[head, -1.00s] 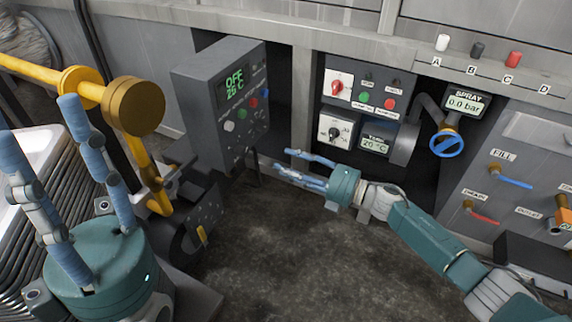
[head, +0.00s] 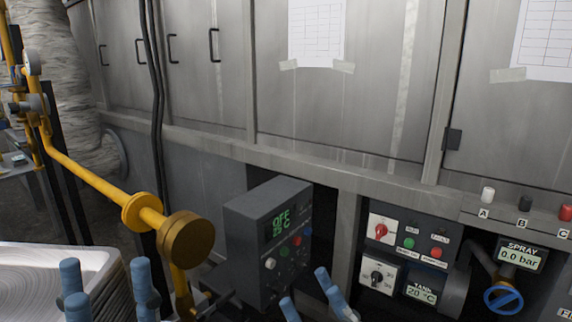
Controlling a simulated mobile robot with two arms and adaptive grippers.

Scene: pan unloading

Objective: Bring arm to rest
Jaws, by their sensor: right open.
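My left gripper (head: 106,272) shows only as blue fingertips at the lower left edge. They point up, stand apart with nothing between them, and are in front of the white pan's edge. My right gripper (head: 305,292) shows only as blue fingertips at the bottom centre, apart and empty, in front of and below the grey control box (head: 268,238). The box's display reads OFF and 25 °C. The palms and both arms are below the picture.
A yellow pipe with a brass end cap (head: 187,239) stands between my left gripper and the control box. A white pan (head: 45,262) is at the lower left. Right are a switch panel (head: 408,242), a spray gauge (head: 520,255) and a blue valve wheel (head: 503,300). Steel cabinets line the back.

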